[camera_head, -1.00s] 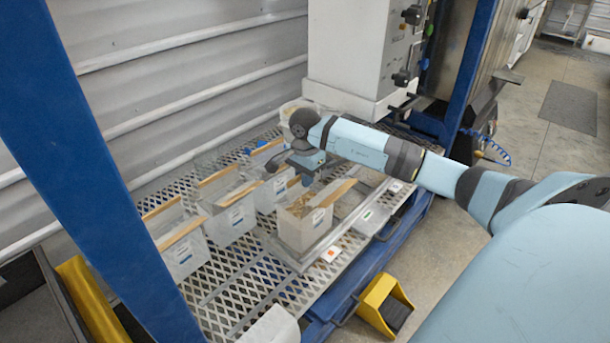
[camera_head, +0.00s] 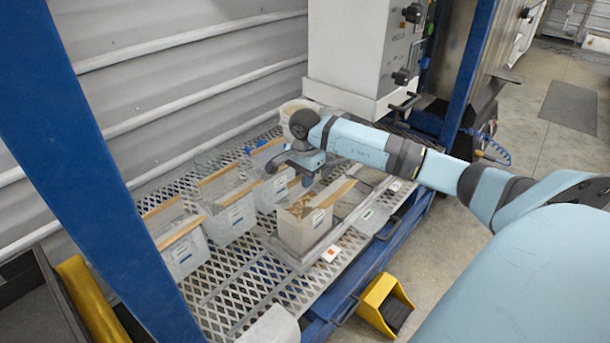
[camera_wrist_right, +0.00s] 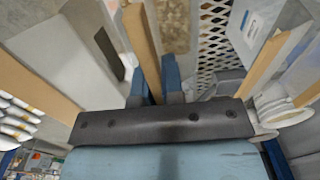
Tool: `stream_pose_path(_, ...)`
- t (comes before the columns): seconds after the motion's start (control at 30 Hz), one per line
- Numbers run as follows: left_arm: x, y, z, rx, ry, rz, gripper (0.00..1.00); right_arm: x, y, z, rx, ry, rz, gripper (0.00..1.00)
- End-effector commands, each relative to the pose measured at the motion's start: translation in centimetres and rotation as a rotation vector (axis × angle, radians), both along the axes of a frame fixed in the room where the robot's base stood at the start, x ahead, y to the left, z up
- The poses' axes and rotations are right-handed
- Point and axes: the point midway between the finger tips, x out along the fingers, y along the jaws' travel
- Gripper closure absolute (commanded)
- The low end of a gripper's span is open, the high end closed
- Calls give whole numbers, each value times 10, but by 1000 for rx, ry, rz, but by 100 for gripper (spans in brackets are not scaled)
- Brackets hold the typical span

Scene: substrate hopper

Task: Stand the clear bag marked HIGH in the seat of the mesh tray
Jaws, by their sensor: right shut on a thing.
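My right gripper (camera_head: 306,180) is low over the bags and shut on the wooden top strip of a clear bag; the strip (camera_wrist_right: 143,40) runs between its fingers in the right wrist view. The bag under it seems to be the front clear bag (camera_head: 301,234), upright with brown contents, standing on a flat plate on the mesh tray (camera_head: 235,285). Several other clear bags with brown strips, such as one (camera_head: 232,222), stand in a row to its left. Labels are too small to read, so I cannot tell which is marked HIGH. My left gripper is not in view.
A blue post (camera_head: 95,160) crosses the left side. A yellow scoop-like block (camera_head: 383,303) is on the floor. The mesh at the front is mostly clear.

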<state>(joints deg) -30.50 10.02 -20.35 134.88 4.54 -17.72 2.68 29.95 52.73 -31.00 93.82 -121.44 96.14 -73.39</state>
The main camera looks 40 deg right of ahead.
Motion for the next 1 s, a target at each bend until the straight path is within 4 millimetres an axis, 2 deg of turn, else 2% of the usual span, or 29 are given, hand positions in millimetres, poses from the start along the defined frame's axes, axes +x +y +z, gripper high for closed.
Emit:
stream_pose_path(0.43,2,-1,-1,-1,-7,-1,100,1,0,-4,0,-3,0,100)
stream_pose_path(0.5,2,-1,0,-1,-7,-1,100,1,0,-4,0,-3,0,78)
stream_pose_path(0.57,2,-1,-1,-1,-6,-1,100,1,0,-4,0,-3,0,64)
stream_pose_path(0.6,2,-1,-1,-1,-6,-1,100,1,0,-4,0,-2,0,62)
stream_pose_path(1.0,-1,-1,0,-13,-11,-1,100,0,0,-6,0,1,0,62)
